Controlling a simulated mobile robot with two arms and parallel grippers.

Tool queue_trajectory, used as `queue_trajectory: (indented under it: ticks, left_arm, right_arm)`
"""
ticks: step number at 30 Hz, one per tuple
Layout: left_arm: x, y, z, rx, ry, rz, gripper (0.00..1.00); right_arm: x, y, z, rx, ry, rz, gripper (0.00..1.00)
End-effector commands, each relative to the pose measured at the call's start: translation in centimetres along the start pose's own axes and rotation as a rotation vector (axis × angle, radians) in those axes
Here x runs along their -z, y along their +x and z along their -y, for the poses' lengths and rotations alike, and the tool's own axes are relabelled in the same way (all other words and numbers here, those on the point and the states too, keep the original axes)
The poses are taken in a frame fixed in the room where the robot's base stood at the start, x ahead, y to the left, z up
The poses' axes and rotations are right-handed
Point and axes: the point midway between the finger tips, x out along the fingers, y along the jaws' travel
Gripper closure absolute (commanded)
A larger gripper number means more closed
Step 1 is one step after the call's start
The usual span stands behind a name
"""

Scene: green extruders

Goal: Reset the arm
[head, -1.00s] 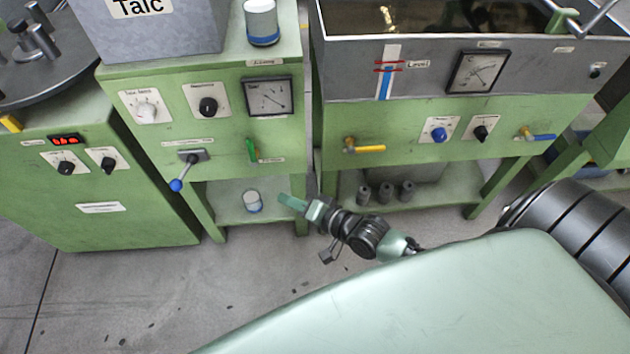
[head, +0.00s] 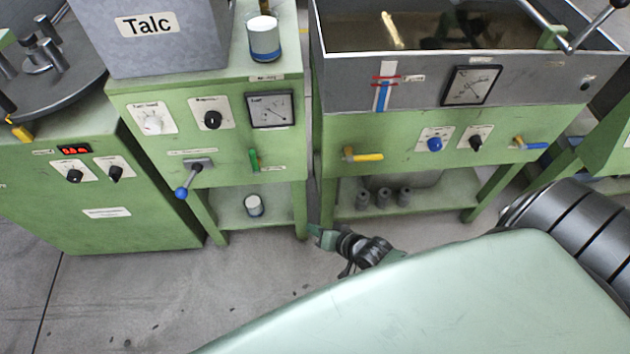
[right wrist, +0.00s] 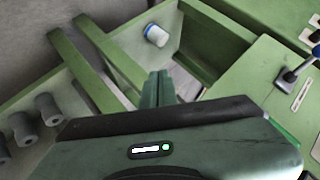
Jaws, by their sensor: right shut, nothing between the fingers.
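My right gripper (head: 316,236) is shut and empty in the head view. It sits low in front of the gap between the two middle green machines. In the right wrist view its closed green fingers (right wrist: 157,88) point toward the lower shelf of the talc machine. My left gripper is not in view.
The talc machine (head: 222,160) has a blue-tipped lever (head: 182,192) and a white cup (head: 254,206) on its shelf. The tank machine (head: 400,130) has yellow and blue valve handles. Several grey cylinders (head: 383,197) stand on its shelf. The floor in front is clear.

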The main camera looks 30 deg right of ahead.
Motion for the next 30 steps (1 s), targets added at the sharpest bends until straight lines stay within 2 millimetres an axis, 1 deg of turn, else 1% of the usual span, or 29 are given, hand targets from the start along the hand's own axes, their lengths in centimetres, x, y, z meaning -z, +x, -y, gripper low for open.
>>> queue_trajectory:
  ticks: [12, 14, 16, 17, 20, 21, 23, 24, 26, 27, 30]
  left_arm:
    - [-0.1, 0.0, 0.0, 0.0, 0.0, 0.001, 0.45]
    - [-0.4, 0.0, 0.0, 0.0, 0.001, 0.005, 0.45]
    - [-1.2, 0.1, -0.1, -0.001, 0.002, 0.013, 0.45]
    - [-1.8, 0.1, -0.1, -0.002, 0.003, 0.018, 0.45]
    - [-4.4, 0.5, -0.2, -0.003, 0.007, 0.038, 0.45]
    - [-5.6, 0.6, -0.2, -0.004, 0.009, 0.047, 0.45]
    - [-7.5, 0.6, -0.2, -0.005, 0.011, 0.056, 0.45]
    - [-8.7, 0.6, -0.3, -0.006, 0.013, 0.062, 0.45]
    - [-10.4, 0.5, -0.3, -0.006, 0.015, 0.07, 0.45]
    - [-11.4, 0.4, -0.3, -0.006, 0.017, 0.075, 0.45]
    - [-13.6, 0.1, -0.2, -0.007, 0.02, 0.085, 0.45]
  right_arm:
    - [-0.1, -0.1, -0.1, -0.003, -0.002, 0.002, 1.0]
    - [-0.5, -0.2, -0.7, -0.022, -0.018, 0.011, 1.0]
    - [-1.7, -0.7, -2.3, -0.071, -0.063, 0.039, 1.0]
    - [-2.5, -1.0, -3.3, -0.1, -0.092, 0.058, 1.0]
    - [-6.6, -2.9, -7.5, -0.218, -0.222, 0.16, 1.0]
    - [-8.7, -4.1, -9.2, -0.263, -0.281, 0.216, 1.0]
    - [-11.9, -6.2, -11.5, -0.321, -0.369, 0.309, 1.0]
    - [-14.1, -7.7, -12.7, -0.35, -0.424, 0.373, 1.0]
    - [-17.2, -10.1, -14.2, -0.381, -0.498, 0.467, 1.0]
    - [-19.1, -11.6, -15.0, -0.395, -0.543, 0.528, 1.0]
    - [-22.9, -15.0, -16.2, -0.408, -0.628, 0.653, 1.0]
